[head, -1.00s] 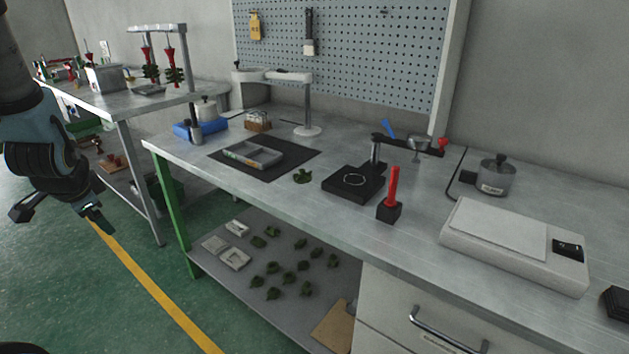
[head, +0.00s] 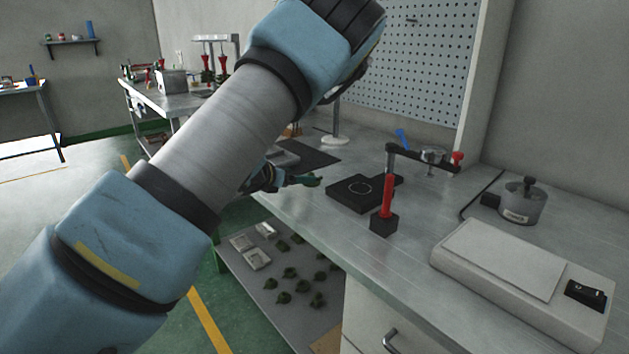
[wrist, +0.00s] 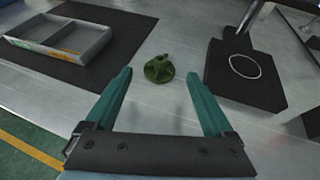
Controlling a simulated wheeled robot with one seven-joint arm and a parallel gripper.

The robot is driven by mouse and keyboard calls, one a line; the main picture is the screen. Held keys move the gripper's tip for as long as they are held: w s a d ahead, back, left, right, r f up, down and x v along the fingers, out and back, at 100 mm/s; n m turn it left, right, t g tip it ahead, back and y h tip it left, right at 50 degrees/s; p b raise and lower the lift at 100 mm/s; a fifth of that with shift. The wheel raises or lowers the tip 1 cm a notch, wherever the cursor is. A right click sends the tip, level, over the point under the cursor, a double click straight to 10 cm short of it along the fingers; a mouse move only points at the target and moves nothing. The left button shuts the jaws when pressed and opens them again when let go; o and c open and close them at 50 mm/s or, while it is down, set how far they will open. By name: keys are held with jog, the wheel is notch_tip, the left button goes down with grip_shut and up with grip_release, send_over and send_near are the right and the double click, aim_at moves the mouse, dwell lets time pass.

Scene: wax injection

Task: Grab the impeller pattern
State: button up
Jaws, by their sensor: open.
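The green impeller pattern (wrist: 159,69) stands on the metal bench top, shown in the wrist view just beyond and between my fingertips. My gripper (wrist: 158,84) is open, with its two teal fingers apart and nothing between them. In the head view my gripper (head: 311,181) reaches over the bench edge from the left, partly behind my own arm. The impeller pattern cannot be clearly told apart from the fingers there.
A black stand with a ring mark (wrist: 246,82) is close on the right. A divided grey tray (wrist: 62,49) lies on a dark mat (wrist: 112,28) at left. More green patterns (head: 290,272) lie on the lower shelf.

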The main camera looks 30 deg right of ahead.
aim_at(311, 174)
jog(key=p+x, duration=0.1)
jog(key=x, duration=0.6)
jog(key=shift+w+d+p, duration=0.1)
jog(key=shift+d+p, duration=0.05)
jog(key=shift+p, duration=0.25)
jog(key=c, duration=1.2)
jog(key=shift+f, duration=0.15)
grip_shut()
